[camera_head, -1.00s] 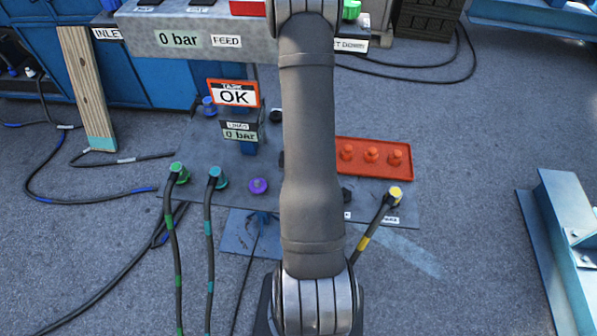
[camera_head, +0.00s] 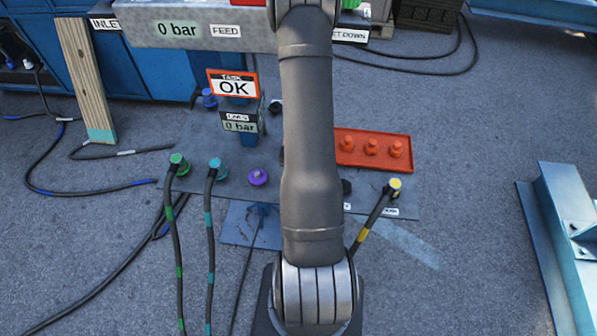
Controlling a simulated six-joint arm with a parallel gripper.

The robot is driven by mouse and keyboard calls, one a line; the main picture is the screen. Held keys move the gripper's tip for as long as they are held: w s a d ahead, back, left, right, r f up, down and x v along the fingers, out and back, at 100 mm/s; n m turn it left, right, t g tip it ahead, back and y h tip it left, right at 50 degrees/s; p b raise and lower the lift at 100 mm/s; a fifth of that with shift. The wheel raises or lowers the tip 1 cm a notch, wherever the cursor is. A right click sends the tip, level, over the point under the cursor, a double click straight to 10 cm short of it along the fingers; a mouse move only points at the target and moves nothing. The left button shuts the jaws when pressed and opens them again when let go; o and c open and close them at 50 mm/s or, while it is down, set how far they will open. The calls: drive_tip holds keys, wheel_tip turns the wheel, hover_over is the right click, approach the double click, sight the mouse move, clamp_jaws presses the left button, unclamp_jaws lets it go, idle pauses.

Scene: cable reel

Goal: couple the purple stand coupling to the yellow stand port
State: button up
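A purple fitting (camera_head: 257,178) stands on the grey floor plate (camera_head: 210,150), left of my arm (camera_head: 312,150); I cannot tell whether it is a port or a coupling, and no hose shows on it. A yellow-topped fitting (camera_head: 394,186) sits at the plate's right part, with a yellow-banded black hose (camera_head: 368,226) running down-left from it. Whether a yellow port lies under it cannot be seen. My arm runs up the middle of the view and covers part of the plate. My gripper is not in view.
Green (camera_head: 179,163) and teal (camera_head: 217,168) hose couplings stand left of the purple fitting. A red tray (camera_head: 373,150) with red plugs lies behind the yellow one. A gauge post (camera_head: 240,122) reads 0 bar under an OK sign (camera_head: 233,88). A wooden board (camera_head: 85,80) leans at left.

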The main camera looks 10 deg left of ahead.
drive_tip(key=shift+f, duration=0.35)
drive_tip(key=o, duration=1.2)
drive_tip(key=shift+r, duration=0.1)
wheel_tip(320, 180, up, 17)
drive_tip(key=shift+r, duration=0.15)
